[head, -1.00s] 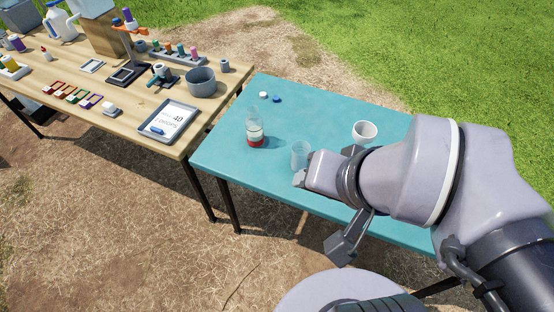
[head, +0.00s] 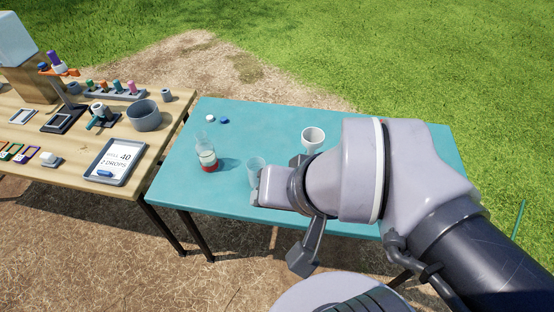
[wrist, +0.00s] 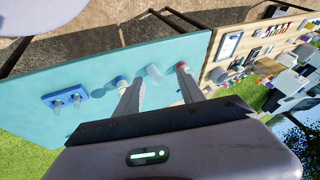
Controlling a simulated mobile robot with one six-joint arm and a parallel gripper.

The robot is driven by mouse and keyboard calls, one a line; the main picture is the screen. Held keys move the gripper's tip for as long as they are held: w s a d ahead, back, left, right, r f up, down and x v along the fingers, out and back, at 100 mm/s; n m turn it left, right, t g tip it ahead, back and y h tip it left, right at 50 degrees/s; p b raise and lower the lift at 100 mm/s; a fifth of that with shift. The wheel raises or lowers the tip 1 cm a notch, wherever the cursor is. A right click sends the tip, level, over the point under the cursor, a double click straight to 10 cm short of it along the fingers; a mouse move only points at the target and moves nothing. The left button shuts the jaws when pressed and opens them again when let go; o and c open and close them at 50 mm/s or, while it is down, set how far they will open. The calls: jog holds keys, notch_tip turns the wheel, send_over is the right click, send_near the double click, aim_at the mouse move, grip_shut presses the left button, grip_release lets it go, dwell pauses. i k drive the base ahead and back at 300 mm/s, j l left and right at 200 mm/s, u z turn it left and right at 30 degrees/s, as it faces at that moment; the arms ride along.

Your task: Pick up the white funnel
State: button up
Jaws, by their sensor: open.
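A white, round-rimmed tapered vessel (head: 313,139) stands on the teal table (head: 180,185), just behind my forearm in the head view. It looks like the funnel, but I cannot be sure. My gripper (wrist: 152,76) is open in the wrist view, its two fingers apart with nothing held between them. The teal table lies beyond the fingers. A clear cup (head: 257,170) stands close by the end of my arm there. I cannot tell which small item in the wrist view is the funnel.
A clear bottle with red at its base (head: 207,158) stands left of the cup. White and blue caps (head: 224,120) lie farther back. A blue rack (wrist: 65,97) is on the table in the wrist view. A crowded wooden bench (head: 60,185) stands left.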

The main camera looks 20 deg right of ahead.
aim_at(313, 137)
jog(key=i+j+z, duration=0.55)
jog(key=j, duration=0.35)
jog(key=i+l, duration=0.05)
jog(key=i, duration=0.05)
